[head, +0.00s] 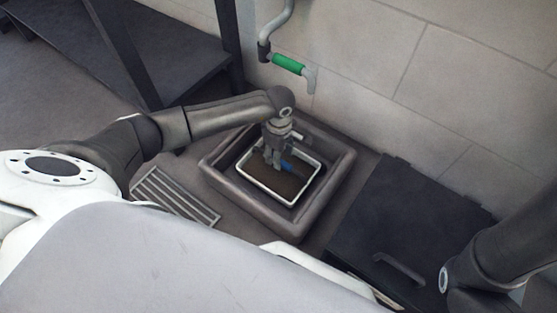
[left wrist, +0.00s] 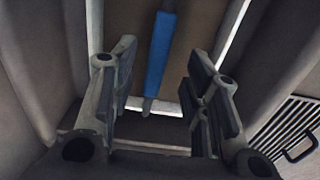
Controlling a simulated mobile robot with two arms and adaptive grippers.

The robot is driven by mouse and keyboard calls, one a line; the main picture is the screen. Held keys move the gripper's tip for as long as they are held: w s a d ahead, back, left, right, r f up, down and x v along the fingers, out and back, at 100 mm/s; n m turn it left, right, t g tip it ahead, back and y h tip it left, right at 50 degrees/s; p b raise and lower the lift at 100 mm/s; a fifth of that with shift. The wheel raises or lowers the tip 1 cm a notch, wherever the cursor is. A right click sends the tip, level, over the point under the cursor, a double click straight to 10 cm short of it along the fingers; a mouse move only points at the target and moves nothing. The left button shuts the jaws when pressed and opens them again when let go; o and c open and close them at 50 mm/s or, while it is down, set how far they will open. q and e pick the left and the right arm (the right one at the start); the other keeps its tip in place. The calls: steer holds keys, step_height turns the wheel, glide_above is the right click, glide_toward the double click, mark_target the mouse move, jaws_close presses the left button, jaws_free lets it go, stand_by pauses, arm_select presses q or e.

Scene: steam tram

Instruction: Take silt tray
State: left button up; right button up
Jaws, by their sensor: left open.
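The silt tray (head: 265,191), with a white rim and a dark brown inside, sits in a square grey basin (head: 228,190) in the head view. A blue handle (head: 288,166) shows over the tray. In the left wrist view the blue handle (left wrist: 160,58) lies between the fingers, towards their tips, and pale tray rim (left wrist: 95,28) shows on both sides. My left gripper (head: 274,162) is over the tray, pointing down. In the left wrist view my left gripper (left wrist: 158,75) is open, its fingers apart from the handle. My right gripper is out of view.
A slotted grate (head: 176,198) lies left of the basin. A dark hatch with a handle (head: 400,268) is on the right. A pipe with a green grip (head: 288,64) hangs on the tiled wall behind. A dark bench (head: 150,55) stands at the back left.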

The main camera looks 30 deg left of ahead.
arm_select(q)
steer(key=shift+f+b, duration=0.45)
steer(key=shift+f, duration=0.05)
step_height(320, 180, down, 4)
steer(key=b, duration=0.4)
steer(key=shift+w+a+f, duration=0.1)
steer(key=shift+a+f, duration=0.05)
jaws_close()
